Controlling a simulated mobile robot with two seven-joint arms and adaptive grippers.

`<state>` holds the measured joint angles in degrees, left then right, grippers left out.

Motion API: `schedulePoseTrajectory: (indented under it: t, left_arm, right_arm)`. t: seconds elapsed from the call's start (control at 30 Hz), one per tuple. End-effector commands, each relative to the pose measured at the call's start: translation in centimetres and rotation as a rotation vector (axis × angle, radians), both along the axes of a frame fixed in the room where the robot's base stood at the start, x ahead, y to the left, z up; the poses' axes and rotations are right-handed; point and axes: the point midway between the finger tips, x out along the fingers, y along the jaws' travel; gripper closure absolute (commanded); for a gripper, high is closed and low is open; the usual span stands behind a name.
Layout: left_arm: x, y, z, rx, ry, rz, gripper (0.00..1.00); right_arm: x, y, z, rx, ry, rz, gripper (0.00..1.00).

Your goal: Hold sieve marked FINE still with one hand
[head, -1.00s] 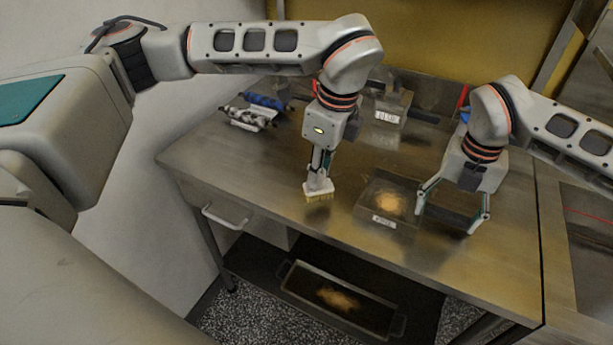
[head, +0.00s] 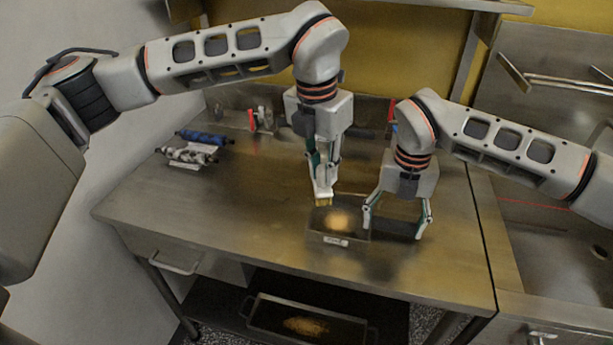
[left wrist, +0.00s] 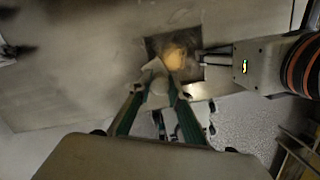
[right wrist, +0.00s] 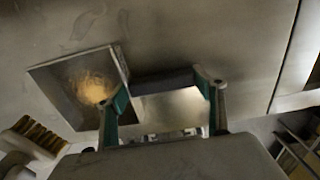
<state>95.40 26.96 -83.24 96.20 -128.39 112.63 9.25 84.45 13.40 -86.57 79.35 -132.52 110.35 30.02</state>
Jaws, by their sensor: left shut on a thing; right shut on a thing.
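A square sieve (head: 353,240) with golden powder in it sits on the steel table; its front label is too small to read. My right gripper (head: 396,220) is to the right of the sieve, shut on its dark handle (right wrist: 165,80), which shows between the fingers in the right wrist view. My left gripper (head: 322,190) is shut on a brush with a pale body and yellow bristles (head: 323,203). The brush is at the sieve's far left side; I cannot tell whether it touches. Its bristles also show in the right wrist view (right wrist: 38,134).
Blue and patterned rolls (head: 195,145) lie at the table's back left. A small red and white item (head: 262,119) stands at the back. A tray (head: 258,319) with powder is on the shelf below. The table's left front is clear. A sink (head: 560,240) is at right.

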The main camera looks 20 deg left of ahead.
Motion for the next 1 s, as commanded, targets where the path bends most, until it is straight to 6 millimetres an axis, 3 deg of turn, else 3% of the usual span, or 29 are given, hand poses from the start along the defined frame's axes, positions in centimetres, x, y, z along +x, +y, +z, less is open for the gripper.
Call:
schedulePoseTrajectory:
  t: [0.13,0.33,0.57,1.0]
  left_arm:
    - [0.6,-1.2,0.7,-0.002,-0.001,-0.199,0.99]
    - [0.9,-2.0,1.2,0.0,-0.002,-0.353,0.99]
    - [1.0,-2.2,0.5,0.001,0.0,-0.386,0.99]
    - [0.9,-2.1,-3.3,0.0,0.001,-0.384,0.99]
  right_arm:
    - [0.0,0.0,0.0,0.0,-0.001,0.0,0.56]
    - [0.0,0.0,0.0,0.0,-0.001,0.0,0.56]
    - [0.0,0.0,0.0,0.0,0.0,0.0,0.56]
    - [0.0,0.0,0.0,0.0,0.0,0.0,0.56]
